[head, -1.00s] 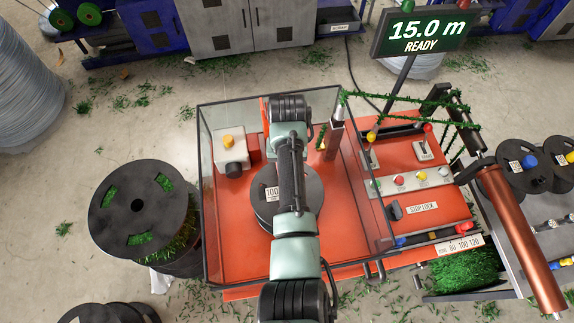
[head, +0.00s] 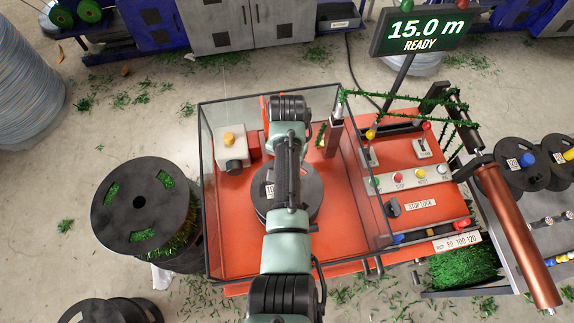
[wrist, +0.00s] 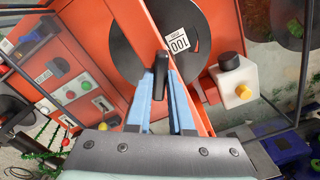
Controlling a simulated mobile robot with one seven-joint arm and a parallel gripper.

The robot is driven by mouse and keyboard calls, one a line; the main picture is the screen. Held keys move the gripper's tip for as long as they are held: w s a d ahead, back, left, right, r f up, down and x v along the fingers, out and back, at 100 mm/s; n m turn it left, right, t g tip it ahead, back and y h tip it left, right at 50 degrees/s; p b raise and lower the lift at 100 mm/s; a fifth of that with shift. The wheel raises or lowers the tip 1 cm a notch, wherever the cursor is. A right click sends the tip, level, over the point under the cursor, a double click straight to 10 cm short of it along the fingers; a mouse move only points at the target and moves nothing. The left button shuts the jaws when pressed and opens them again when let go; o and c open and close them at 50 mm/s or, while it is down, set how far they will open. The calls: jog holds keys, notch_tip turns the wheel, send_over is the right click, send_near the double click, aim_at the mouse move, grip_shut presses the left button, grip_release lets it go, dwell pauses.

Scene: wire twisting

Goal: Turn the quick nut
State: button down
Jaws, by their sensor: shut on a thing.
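The black quick nut (wrist: 161,64) shows in the wrist view as a short dark handle between the tips of my blue gripper fingers. My gripper (wrist: 162,76) is shut on it. Behind it is a black spool disc (wrist: 125,48) with a white "100" label, beside an orange bar. In the head view the spool (head: 264,206) sits inside the clear-walled orange enclosure. My arm hangs over the spool there and hides the nut and my fingertips.
A white box with a yellow button (head: 231,146) stands left of the spool inside the enclosure. The glass wall (head: 207,200) closes in the left side. A control panel (head: 410,179) lies to the right. A large reel (head: 139,207) stands outside, left.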

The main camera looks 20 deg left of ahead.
jog(key=c, duration=0.8)
grip_release()
notch_tip(320, 180, up, 13)
dwell(0.5)
